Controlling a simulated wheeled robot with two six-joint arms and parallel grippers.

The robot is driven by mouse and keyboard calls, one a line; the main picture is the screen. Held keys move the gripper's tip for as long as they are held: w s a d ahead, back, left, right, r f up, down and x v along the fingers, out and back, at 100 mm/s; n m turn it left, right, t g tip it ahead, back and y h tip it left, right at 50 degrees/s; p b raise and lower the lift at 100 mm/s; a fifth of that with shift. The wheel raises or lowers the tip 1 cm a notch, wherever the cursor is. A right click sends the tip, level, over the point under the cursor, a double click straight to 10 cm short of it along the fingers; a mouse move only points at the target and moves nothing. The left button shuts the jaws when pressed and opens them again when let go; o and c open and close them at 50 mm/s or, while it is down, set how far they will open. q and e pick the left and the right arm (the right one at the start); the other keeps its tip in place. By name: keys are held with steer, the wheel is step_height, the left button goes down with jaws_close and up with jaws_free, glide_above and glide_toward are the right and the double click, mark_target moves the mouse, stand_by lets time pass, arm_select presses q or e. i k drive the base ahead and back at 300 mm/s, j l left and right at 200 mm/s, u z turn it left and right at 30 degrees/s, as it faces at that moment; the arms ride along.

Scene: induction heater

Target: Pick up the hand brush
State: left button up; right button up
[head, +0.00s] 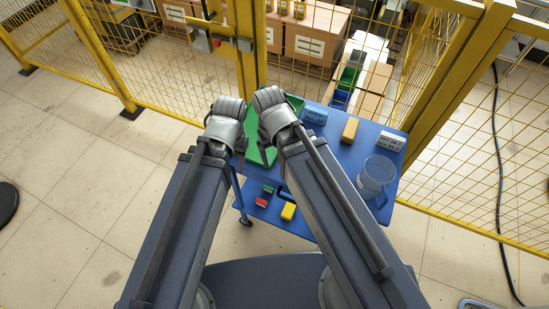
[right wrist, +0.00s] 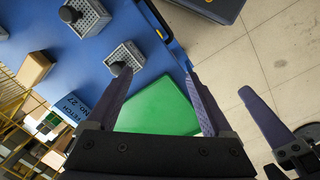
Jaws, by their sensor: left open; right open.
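I cannot surely make out a hand brush in either view. My right gripper (right wrist: 159,75) is open and empty, above the green tray (right wrist: 160,108) in the right wrist view. My left gripper (head: 240,143) is largely hidden by its wrist in the head view. Its open purple fingers show at the right edge of the right wrist view (right wrist: 282,118). Two grey perforated blocks with black knobs (right wrist: 124,60) (right wrist: 84,16) are seen there.
A clear container (head: 376,175) stands at the cart's right side. A yellow block (head: 288,211) and small red and green items (head: 263,200) are on the lower shelf. Yellow mesh fencing (head: 170,85) stands behind.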

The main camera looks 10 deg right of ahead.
mark_target(349, 133)
steer(key=j+z, duration=0.3)
steer(key=j, duration=0.35)
steer(key=j+z, duration=0.3)
steer(key=j, duration=0.4)
